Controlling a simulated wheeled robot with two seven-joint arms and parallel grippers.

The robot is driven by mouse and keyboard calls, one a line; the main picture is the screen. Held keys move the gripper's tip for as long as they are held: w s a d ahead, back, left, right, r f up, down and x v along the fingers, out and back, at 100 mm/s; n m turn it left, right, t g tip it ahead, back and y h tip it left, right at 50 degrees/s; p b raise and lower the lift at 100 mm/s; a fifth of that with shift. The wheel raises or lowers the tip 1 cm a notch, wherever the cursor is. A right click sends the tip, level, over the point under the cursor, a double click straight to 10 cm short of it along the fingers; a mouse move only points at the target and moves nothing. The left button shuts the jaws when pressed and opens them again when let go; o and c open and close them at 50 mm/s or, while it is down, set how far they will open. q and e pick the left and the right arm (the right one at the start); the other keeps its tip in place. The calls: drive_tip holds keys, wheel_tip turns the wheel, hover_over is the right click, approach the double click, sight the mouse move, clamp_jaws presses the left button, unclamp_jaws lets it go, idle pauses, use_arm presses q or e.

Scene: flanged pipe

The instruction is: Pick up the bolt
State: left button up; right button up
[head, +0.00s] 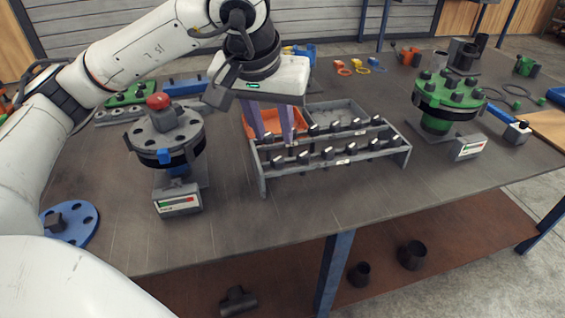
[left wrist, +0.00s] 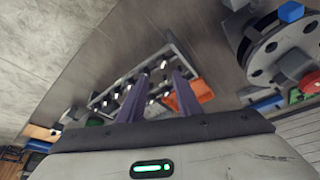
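Several dark bolts with pale tips (head: 328,153) stand in two rows in a grey metal rack (head: 262,177) on the table. The frames do not single out one bolt. My left gripper (head: 276,139) hangs over the left end of the rack, its two purple fingers pointing down and apart. No bolt shows between them. In the left wrist view, my left gripper (left wrist: 161,76) is open in front of the rack (left wrist: 178,46) and its bolts (left wrist: 121,88). Whether the fingertips touch any bolt is not clear. My right gripper is not in view.
An orange bin (head: 262,122) and a grey bin (head: 340,112) sit behind the bolts. A grey flanged pipe (head: 163,136) with a red knob stands left, a green flanged pipe (head: 446,100) right. A blue flange (head: 70,222) lies front left. The table in front of the rack is clear.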

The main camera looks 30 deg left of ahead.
sight(278, 157)
use_arm(q)
drive_tip(key=shift+a+p+x, duration=0.2)
drive_tip(key=shift+x, duration=2.25)
drive_tip(key=shift+a+p+x, duration=0.2)
drive_tip(key=shift+x, duration=2.3)
drive_tip(key=shift+w+r, duration=0.1)
drive_tip(key=shift+w, duration=0.05)
drive_tip(key=shift+c, duration=0.4)
clamp_jaws()
